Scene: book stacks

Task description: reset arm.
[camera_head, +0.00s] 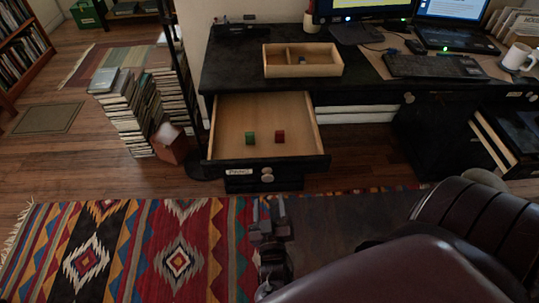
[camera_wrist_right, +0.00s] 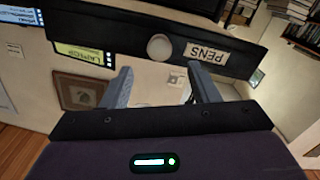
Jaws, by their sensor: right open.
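My right gripper (camera_head: 269,208) is in front of the open desk drawer (camera_head: 222,125), over the patterned rug. Its two fingers are apart with nothing between them; they also show in the wrist view (camera_wrist_right: 158,72). A green cube (camera_head: 250,137) and a red cube (camera_head: 280,136) lie inside the drawer, apart from each other. The wrist view shows a dark drawer front with a round knob (camera_wrist_right: 159,47) and a label reading PENS (camera_wrist_right: 207,52), beyond the fingertips. My left gripper is not in view.
The black desk (camera_head: 230,70) carries a divided wooden tray (camera_head: 302,71), a keyboard (camera_head: 432,66), screens and a white mug (camera_head: 517,58). Stacked books (camera_head: 128,110) stand left of the drawer. A dark leather chair (camera_head: 400,275) fills the lower right.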

